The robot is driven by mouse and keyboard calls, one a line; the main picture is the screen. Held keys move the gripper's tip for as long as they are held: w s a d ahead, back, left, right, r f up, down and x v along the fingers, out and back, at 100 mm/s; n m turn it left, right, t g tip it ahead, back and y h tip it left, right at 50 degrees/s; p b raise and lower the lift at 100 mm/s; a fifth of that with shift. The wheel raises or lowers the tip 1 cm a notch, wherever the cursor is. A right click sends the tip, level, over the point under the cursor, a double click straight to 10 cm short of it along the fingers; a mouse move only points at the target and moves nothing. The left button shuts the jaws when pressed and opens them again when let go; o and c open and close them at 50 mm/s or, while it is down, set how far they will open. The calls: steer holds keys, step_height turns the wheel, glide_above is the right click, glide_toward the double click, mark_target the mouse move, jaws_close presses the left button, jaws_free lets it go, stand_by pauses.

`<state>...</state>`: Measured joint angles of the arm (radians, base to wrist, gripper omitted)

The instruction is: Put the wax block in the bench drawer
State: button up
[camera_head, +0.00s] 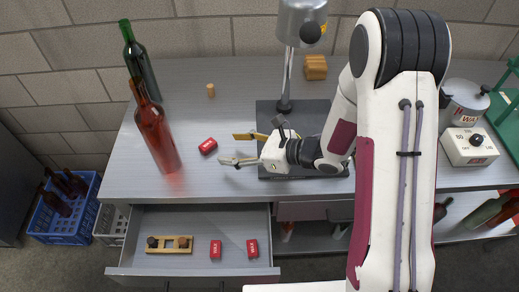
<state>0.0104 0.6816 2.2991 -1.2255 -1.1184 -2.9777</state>
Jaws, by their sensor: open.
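A small red wax block (208,146) with white lettering lies on the grey bench top (228,185). The bench drawer (190,272) is pulled open below the bench's left part. Two similar red blocks lie inside it, one near the middle (216,249) and one to the right (252,248). My gripper (236,149) is open and empty, its fingers pointing left. The block on the bench is a short way left of the fingertips, apart from them. I cannot tell how high the gripper is above the bench.
A wooden holder (169,244) with dark knobs lies in the drawer's left. A red bottle (155,130) and green bottle (140,62) stand at the bench's left; a cork (211,90) stands behind the block. A bottling device (302,25) stands behind my gripper. Bench space around the block is clear.

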steer(key=shift+w, duration=0.1)
steer(key=shift+w+d+r+m+t, duration=0.35)
steer(key=shift+w+d+m, duration=0.1)
steer(key=shift+m, duration=0.15)
steer(key=w+d+r+m+h, duration=0.1)
steer(key=w+d+r+m+t+h, duration=0.1)
steer(key=d+m, duration=0.1)
steer(key=w+d+r+m+t+h, duration=0.1)
steer(key=m, duration=0.1)
steer(key=shift+w+d+r+h, duration=0.2)
steer(key=shift+w+d+h, duration=0.05)
steer(key=shift+d+h, duration=0.1)
steer(key=d+r+m+t+h, duration=0.2)
steer(key=d+r+m+h, duration=0.4)
steer(key=d+m, duration=0.4)
steer(key=s+d+r+m+h, duration=0.3)
steer(key=s+d+r+m, duration=0.45)
steer(key=m, duration=0.65)
steer(key=s+r+m+g, duration=0.1)
steer(key=s+m+g, duration=0.1)
steer(key=s+m, duration=0.7)
steer(key=s+a+r+m+g, duration=0.1)
steer(key=s+m+g, duration=0.1)
steer(key=s+m, duration=0.8)
steer(key=s, duration=0.2)
steer(key=shift+s+r, duration=0.35)
steer(key=shift+s, duration=0.05)
